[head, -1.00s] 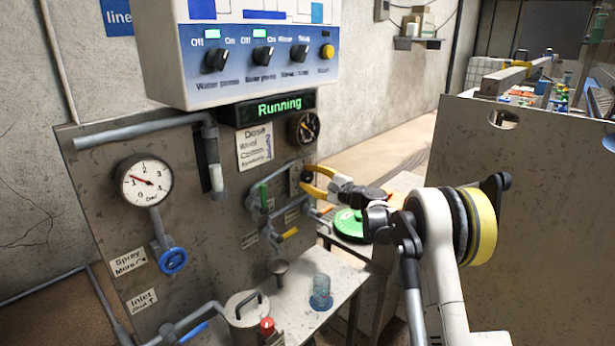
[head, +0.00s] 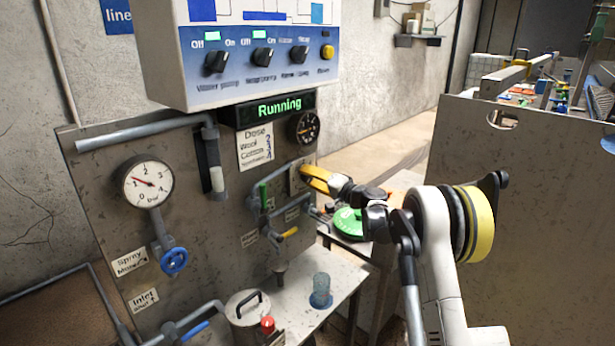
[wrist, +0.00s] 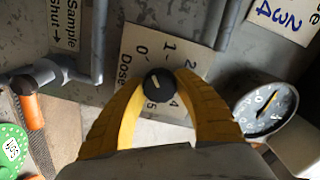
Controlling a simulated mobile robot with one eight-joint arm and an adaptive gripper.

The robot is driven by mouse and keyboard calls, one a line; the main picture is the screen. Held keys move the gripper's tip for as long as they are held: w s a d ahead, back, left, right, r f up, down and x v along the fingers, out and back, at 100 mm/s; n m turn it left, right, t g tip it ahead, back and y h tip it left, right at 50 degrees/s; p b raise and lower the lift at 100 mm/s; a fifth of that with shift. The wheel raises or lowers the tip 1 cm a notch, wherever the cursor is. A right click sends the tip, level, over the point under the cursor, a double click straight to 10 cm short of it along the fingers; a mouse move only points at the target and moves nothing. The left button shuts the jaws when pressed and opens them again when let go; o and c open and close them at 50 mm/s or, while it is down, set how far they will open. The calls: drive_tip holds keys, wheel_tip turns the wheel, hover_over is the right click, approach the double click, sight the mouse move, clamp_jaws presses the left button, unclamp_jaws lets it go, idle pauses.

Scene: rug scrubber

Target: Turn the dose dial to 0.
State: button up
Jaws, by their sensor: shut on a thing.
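The dose dial (wrist: 160,85) is a small round black knob with a pale pointer mark, seen in the wrist view. It sits on a cream plate (wrist: 146,45) printed "Dose" with numbers including 0, 1, 2 and 4. The mark lies left of the knob's middle; I cannot tell exactly which number it points to. My gripper (wrist: 159,88) has its yellow fingers on both sides of the knob, shut on it. In the head view my gripper (head: 304,178) reaches the panel from the right and hides the dial.
A round gauge (wrist: 266,110) stands right of the plate in the wrist view. A green-handled valve (head: 264,196) and a yellow-handled one (head: 290,232) are close by on the panel. A green disc (head: 348,222) lies behind my arm. The display (head: 278,108) reads "Running".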

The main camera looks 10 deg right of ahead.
drive_tip(key=shift+n, duration=0.6)
drive_tip(key=o, duration=1.2)
drive_tip(key=v, duration=1.2)
drive_tip(key=b+v, duration=0.1)
drive_tip(key=v, duration=0.8)
drive_tip(key=shift+r, duration=0.1)
